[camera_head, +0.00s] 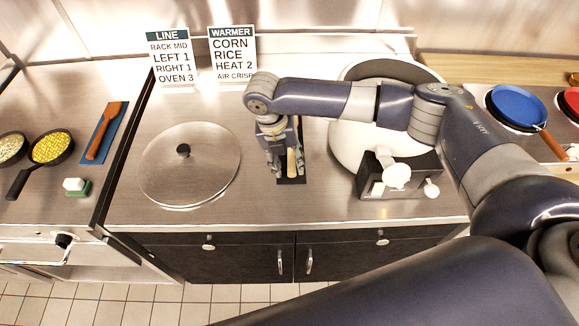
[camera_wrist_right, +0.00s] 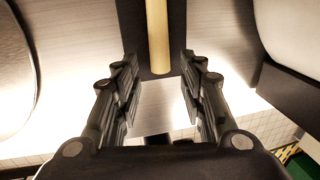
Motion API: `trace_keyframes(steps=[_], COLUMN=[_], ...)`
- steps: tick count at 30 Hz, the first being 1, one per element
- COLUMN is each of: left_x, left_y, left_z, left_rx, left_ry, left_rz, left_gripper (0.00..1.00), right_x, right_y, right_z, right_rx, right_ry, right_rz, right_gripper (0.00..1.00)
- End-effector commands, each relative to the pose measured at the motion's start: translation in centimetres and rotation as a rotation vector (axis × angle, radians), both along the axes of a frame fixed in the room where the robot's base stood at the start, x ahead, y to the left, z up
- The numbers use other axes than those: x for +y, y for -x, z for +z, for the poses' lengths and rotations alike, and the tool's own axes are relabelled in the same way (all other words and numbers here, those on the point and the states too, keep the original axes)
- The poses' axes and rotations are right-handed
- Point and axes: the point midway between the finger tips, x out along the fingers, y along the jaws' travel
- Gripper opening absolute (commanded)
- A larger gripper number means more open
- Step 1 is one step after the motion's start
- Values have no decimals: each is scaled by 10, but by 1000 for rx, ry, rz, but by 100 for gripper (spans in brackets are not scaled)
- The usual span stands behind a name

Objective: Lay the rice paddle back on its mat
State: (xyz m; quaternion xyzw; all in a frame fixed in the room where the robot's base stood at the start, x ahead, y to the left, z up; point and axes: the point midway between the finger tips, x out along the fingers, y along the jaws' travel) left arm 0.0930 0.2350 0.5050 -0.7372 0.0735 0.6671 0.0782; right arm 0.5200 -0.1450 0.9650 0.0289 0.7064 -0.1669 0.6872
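A pale wooden handle, which looks like the rice paddle's (camera_head: 291,162), lies over a narrow black mat (camera_head: 300,179) in the middle of the steel counter. The handle (camera_wrist_right: 158,35) also shows in the right wrist view, in line with the dark mat (camera_wrist_right: 130,25). My right gripper (camera_head: 283,172) points down at the mat. Its fingers (camera_wrist_right: 160,75) are apart, one on each side of the handle's end, with a gap on both sides. The paddle's far part is hidden by my wrist in the head view. My left gripper is not in view.
A round steel lid (camera_head: 205,165) lies left of the mat. A black box with white knobs (camera_head: 400,175) stands to the right, before a large pale round cover (camera_head: 345,145). A brown wooden spatula (camera_head: 103,132) lies on a blue mat at left, near two pans.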

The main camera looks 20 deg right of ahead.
Motion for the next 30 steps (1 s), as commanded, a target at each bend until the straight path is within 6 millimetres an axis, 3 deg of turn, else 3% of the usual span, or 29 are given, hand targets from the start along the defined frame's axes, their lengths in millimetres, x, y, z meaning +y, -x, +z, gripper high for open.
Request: trace_keyframes(steps=[9, 15, 30], left_x=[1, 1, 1], left_y=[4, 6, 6], left_z=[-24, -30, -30], left_rx=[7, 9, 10], left_ry=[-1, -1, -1], left_rz=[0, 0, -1], left_gripper=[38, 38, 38], right_x=[13, 18, 18], right_y=[-5, -6, -6], right_z=[64, 90, 97], right_rx=[-4, -1, 0], right_ry=[-2, -2, 0], right_rz=[1, 0, 0], right_gripper=[38, 38, 38])
